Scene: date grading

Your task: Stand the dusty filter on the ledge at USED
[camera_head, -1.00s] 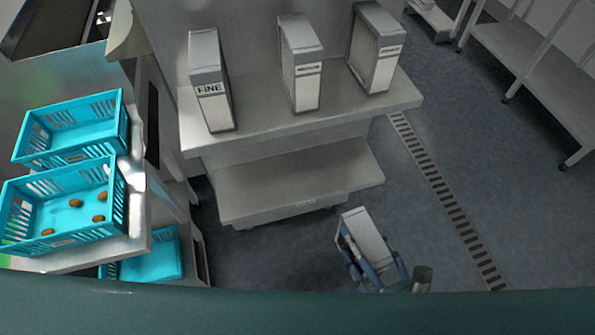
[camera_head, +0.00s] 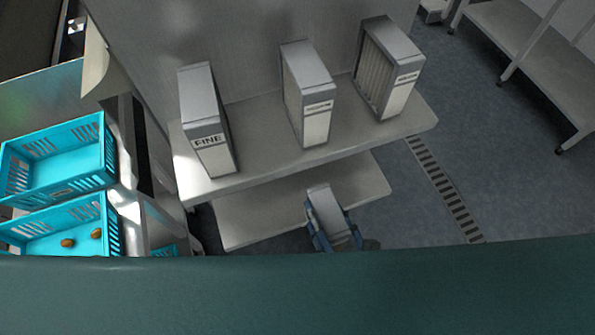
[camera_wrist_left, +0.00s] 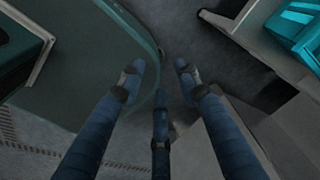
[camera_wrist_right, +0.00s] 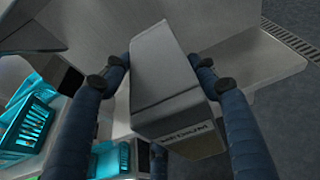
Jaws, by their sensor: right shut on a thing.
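My right gripper (camera_head: 333,232) is shut on a grey box-shaped filter (camera_head: 328,212), in front of the lower shelf in the head view. In the right wrist view the filter (camera_wrist_right: 165,80) sits between the blue fingers (camera_wrist_right: 160,68), with a pale label low on its face that I cannot read for sure. Behind it is the lower ledge (camera_head: 240,222), bare where it shows. A USED marking is not visible. My left gripper (camera_wrist_left: 158,75) is open and empty in its wrist view, above the floor beside my green base.
The upper shelf (camera_head: 265,150) carries three filters: one marked FINE (camera_head: 208,120), a middle one (camera_head: 307,95) and a right one (camera_head: 388,70). Blue crates (camera_head: 60,160) stand at the left, the lower with dates. Open floor with a drain grate (camera_head: 445,190) lies right.

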